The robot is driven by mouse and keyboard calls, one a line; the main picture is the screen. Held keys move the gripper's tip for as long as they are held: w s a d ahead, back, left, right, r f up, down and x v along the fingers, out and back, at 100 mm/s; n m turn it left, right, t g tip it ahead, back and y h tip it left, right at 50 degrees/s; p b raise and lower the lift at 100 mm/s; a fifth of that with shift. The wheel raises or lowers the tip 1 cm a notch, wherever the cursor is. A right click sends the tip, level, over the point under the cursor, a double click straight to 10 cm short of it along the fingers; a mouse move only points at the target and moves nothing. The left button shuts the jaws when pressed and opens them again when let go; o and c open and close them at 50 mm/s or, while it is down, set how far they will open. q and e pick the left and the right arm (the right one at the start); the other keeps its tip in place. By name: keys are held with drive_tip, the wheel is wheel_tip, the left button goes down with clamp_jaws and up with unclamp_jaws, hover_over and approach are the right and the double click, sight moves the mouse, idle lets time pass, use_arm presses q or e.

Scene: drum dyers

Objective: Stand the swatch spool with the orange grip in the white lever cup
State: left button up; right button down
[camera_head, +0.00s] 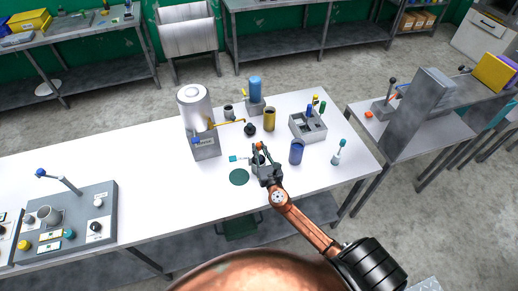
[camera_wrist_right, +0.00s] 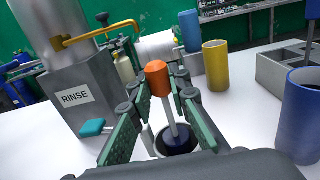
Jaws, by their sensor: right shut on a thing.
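The swatch spool has an orange grip (camera_wrist_right: 157,78) and a pale shaft that runs down toward a dark cup opening in the right wrist view. The orange grip (camera_head: 259,146) also shows in the head view. My right gripper (camera_wrist_right: 162,88) is shut on the spool, one finger on each side of it. The white lever cup (camera_wrist_right: 148,140) is below the fingers, mostly hidden by them; its teal lever (camera_wrist_right: 93,127) sticks out to the left. The spool's lower end appears inside or over the cup; whether it rests on the bottom cannot be told. My left gripper is not in view.
The grey RINSE tank (camera_head: 205,146) with a yellow spout stands left behind the gripper. A blue cup (camera_head: 296,153) stands right, a yellow cup (camera_head: 269,119) behind, and a grey compartment tray (camera_head: 308,128) back right. A dark green disc (camera_head: 239,177) lies in front left. The table's left middle is clear.

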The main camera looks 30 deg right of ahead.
drive_tip(key=shift+f, duration=0.25)
drive_tip(key=c, duration=1.7)
unclamp_jaws()
drive_tip(key=shift+c, duration=0.2)
drive_tip(key=v, duration=1.2)
